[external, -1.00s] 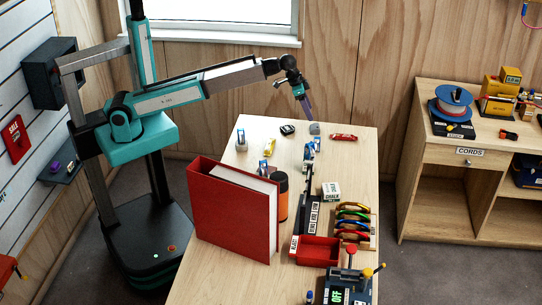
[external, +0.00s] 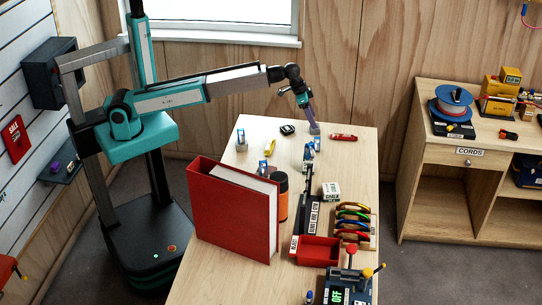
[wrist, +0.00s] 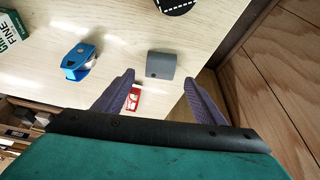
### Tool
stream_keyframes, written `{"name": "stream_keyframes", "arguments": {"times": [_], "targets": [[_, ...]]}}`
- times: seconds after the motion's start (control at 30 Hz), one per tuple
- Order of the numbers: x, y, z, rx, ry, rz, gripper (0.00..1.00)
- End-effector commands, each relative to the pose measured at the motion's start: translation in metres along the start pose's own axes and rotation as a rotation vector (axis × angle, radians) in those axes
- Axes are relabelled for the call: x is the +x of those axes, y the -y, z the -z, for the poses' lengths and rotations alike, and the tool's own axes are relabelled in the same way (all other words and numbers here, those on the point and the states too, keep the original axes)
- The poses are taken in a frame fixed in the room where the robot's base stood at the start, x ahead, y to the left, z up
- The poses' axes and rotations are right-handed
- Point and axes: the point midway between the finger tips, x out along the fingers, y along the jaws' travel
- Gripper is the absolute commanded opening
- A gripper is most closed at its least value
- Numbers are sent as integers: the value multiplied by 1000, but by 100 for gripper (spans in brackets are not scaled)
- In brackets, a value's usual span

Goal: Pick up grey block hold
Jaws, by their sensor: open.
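The grey block hold (external: 316,130) sits on the far end of the wooden table, at the tip of my gripper (external: 312,123) in the external view. In the wrist view the grey block hold (wrist: 161,65) is a plain grey block with a small dark hole. My gripper (wrist: 159,79) is open, its purple fingers pointing down toward the block. The block lies between the lines of the two fingertips, slightly beyond them in the picture. The fingers are not closed on it. How far the tips are above the table is hard to tell.
A red object (external: 343,137) lies just right of the block. A blue device (wrist: 78,62) and a dark round item (wrist: 175,4) lie near it in the wrist view.

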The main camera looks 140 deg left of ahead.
Motion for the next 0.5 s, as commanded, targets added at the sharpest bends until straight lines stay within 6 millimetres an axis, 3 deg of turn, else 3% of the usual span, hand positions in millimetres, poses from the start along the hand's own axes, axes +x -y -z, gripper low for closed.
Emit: {"name": "stream_keyframes", "arguments": {"times": [0.5], "targets": [[40, 0, 2, 0, -1, 0, 64]]}}
